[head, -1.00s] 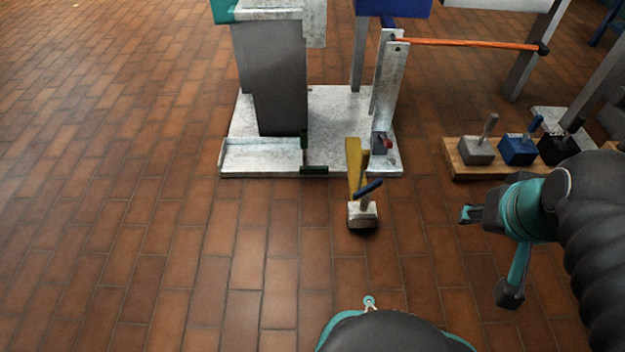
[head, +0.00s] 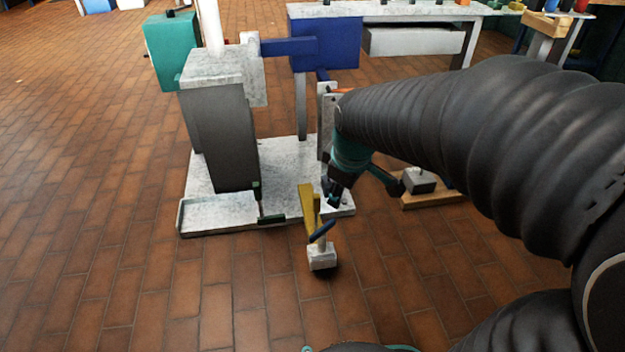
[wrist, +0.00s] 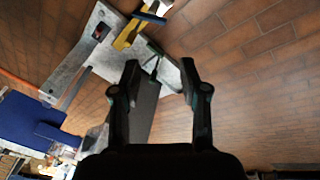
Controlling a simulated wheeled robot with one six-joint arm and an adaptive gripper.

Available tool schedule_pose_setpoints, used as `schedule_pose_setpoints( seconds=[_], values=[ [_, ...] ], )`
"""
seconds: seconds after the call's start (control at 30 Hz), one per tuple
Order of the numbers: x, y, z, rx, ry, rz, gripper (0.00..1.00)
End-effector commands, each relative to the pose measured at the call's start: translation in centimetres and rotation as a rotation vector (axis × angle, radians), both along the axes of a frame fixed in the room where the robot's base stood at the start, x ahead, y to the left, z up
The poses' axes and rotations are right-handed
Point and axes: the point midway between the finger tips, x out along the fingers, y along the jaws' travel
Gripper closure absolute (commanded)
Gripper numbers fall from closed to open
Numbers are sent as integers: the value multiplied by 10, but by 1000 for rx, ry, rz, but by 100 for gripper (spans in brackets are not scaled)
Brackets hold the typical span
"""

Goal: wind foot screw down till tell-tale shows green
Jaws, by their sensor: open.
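A yellow bracket (head: 308,211) stands at the near right edge of the white base plate (head: 206,215). By its near end is a pale foot block (head: 322,258) with a blue handle (head: 322,231) above it, which I take as the foot screw. The blue handle (wrist: 150,17) and yellow bracket (wrist: 127,36) also show at the top of the wrist view. My gripper (wrist: 161,72) is open and empty. In the head view my gripper (head: 335,193) appears just right of the bracket, apart from the handle. I cannot make out a tell-tale for certain.
A dark grey column (head: 220,135) rises from the plate. Dark green pieces (head: 270,219) sit at the plate's front edge. A wooden board (head: 432,199) with a grey lever block (head: 418,181) lies right, partly behind my arm. The brick floor in front is clear.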

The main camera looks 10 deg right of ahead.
Motion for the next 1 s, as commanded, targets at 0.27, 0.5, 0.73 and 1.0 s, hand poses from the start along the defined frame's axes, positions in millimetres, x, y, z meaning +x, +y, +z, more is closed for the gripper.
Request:
schedule_pose_setpoints(
  seconds=[0.27,0.5,0.73,1.0],
  values=[
    [71,-1,-55,-102,102,395,56],
    [118,-1,-124,-160,177,745,56],
    [144,-1,-199,-188,233,1067,56],
    [153,-1,-252,-197,257,1279,56]
  ],
)
